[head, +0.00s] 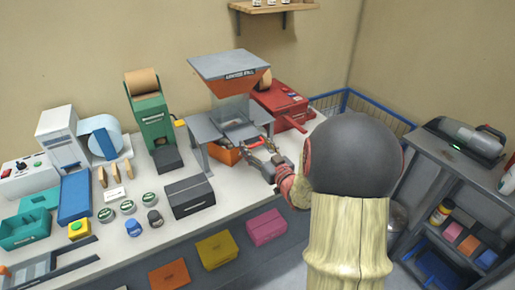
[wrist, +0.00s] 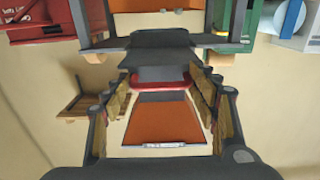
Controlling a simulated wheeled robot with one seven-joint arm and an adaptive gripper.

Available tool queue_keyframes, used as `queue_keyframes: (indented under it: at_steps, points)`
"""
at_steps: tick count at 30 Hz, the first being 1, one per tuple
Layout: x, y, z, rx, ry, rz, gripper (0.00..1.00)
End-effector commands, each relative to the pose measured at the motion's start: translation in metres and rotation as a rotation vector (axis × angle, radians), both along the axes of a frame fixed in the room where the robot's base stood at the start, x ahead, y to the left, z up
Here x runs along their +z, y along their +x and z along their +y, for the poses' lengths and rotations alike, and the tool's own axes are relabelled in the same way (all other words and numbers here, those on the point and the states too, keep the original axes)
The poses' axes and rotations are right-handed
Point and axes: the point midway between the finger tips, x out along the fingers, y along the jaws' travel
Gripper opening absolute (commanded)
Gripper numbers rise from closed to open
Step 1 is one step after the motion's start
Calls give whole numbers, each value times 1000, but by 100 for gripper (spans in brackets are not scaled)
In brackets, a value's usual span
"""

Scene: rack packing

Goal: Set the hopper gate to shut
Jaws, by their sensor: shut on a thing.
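The hopper (head: 232,66) stands on a grey frame on the bench in the head view, with a grey top, an orange funnel and a clear section below. A red bar (head: 253,143), which looks like the gate's handle, shows at the front of the frame. My gripper (head: 262,156) reaches it from the front right. In the wrist view the red bar (wrist: 160,81) lies between the fingers of my gripper (wrist: 160,76), which is shut on it. The hopper's orange funnel (wrist: 157,122) shows beyond. How far the gate is open cannot be told.
An orange bin (head: 224,152) sits under the hopper frame. A green machine (head: 150,118) stands to its left and a red machine (head: 284,104) behind right. A dark box (head: 190,196) is at the bench front. My arm covers the bench's right end.

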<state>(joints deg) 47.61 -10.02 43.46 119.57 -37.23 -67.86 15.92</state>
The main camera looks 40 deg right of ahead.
Motion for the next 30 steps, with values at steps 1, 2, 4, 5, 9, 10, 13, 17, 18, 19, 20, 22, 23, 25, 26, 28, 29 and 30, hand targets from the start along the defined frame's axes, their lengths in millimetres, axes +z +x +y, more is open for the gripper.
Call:
queue_keyframes:
  at_steps: [1, 2, 4, 5, 9, 10, 13, 17, 18, 19, 20, 22, 23, 25, 26, 28, 29, 30]
  points:
    - [-3, 12, -2, 4, -1, 0, 13]
    - [-4, 20, -3, 5, 0, 0, 13]
    - [-4, 39, -7, 5, 0, -1, 13]
    - [-5, 47, -9, 5, 0, 1, 13]
    - [-4, 76, -17, 3, 0, 1, 13]
    - [-4, 80, -18, 3, 0, 2, 13]
    - [-3, 90, -20, 2, 2, 3, 13]
    - [-2, 92, -21, 1, 2, 3, 13]
    - [-2, 92, -21, 1, 2, 3, 13]
    - [-2, 92, -21, 1, 2, 3, 13]
    - [-2, 92, -21, 1, 1, 2, 13]
    - [-1, 92, -21, 1, 1, 2, 13]
    - [-1, 92, -21, 1, 1, 2, 13]
    - [-1, 92, -21, 1, 1, 1, 63]
    - [-1, 92, -21, 1, 0, 1, 64]
    - [-1, 92, -21, 1, 0, 1, 65]
    - [-1, 92, -21, 1, 0, 1, 65]
    - [-1, 92, -21, 1, 0, 1, 65]
